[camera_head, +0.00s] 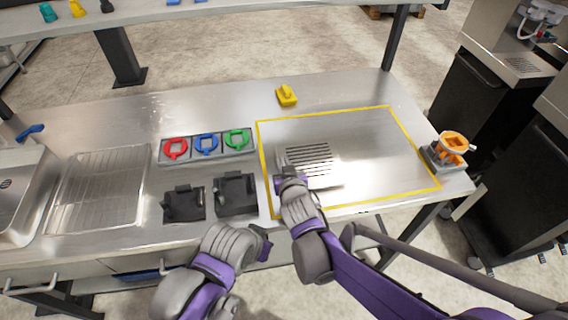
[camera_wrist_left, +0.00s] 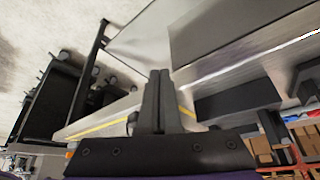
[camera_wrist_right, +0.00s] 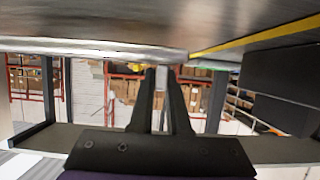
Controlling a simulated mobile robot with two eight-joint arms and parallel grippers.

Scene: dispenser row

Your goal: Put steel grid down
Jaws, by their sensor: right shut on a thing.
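The steel grid (camera_head: 310,160) is a slotted metal plate inside the yellow outline (camera_head: 345,112) on the steel table. My right gripper (camera_head: 285,175) is at the grid's near left edge and is shut on it. In the right wrist view a pale metal strip shows between the right fingers (camera_wrist_right: 161,80). The grid looks level and low over the tabletop; I cannot tell whether it touches it. My left gripper (camera_head: 266,238) is at the table's front edge, away from the grid. Its fingers (camera_wrist_left: 157,95) are together with nothing seen between them.
A yellow part (camera_head: 286,95) lies behind the outline. An orange device (camera_head: 452,146) stands at the right corner. A tray with red, blue and green rings (camera_head: 206,145) and two black holders (camera_head: 236,194) are on the left, beside the sink (camera_head: 20,190). The outlined area's right half is clear.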

